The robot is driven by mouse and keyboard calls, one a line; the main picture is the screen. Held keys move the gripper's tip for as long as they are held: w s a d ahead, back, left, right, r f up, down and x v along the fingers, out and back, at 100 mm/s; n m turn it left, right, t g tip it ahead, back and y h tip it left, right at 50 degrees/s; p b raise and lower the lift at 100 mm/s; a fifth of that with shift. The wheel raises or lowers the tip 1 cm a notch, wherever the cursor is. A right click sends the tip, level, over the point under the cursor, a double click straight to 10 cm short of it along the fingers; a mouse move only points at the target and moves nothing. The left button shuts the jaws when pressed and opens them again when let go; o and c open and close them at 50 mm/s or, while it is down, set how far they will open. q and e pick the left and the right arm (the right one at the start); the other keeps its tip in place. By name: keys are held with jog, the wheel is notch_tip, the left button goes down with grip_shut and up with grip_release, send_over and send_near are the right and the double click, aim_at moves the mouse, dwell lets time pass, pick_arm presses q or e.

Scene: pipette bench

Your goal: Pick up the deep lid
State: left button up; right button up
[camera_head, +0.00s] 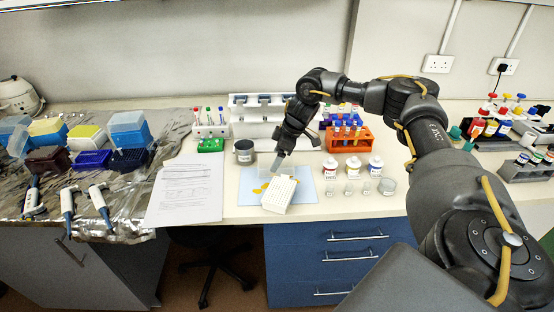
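My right gripper (279,163) reaches down over the blue mat (308,188) in the middle of the bench. Its fingertips are just above the back of a white perforated rack (278,196), which looks tilted on the mat. A pale, see-through box-like piece (287,171) shows close by the fingertips. It may be the deep lid, but it is too small and faint to be sure. I cannot tell whether the fingers are open or touch it. Small orange-yellow bits (259,189) lie left of the rack. My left gripper is not in view.
Several capped white bottles (352,167) and clear jars stand right of the mat. An orange tube rack (349,139) is behind them. A grey cup (244,151) and printed sheets (186,188) are to the left. Pipettes (68,204) and tip boxes lie on foil (120,190) farther left.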

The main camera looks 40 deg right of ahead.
jog(key=shift+r, duration=0.4)
jog(key=a+r, duration=0.1)
jog(key=r, duration=0.1)
jog(key=s+a+r+b, duration=0.1)
jog(key=r, duration=0.1)
jog(key=s+a+r+b, duration=0.1)
jog(key=r, duration=0.1)
jog(key=shift+a+r, duration=0.25)
jog(key=shift+a, duration=0.1)
jog(key=s+a+r, duration=0.5)
jog(key=a, duration=0.3)
jog(key=shift+s+a+b, duration=0.2)
jog(key=shift+b, duration=0.15)
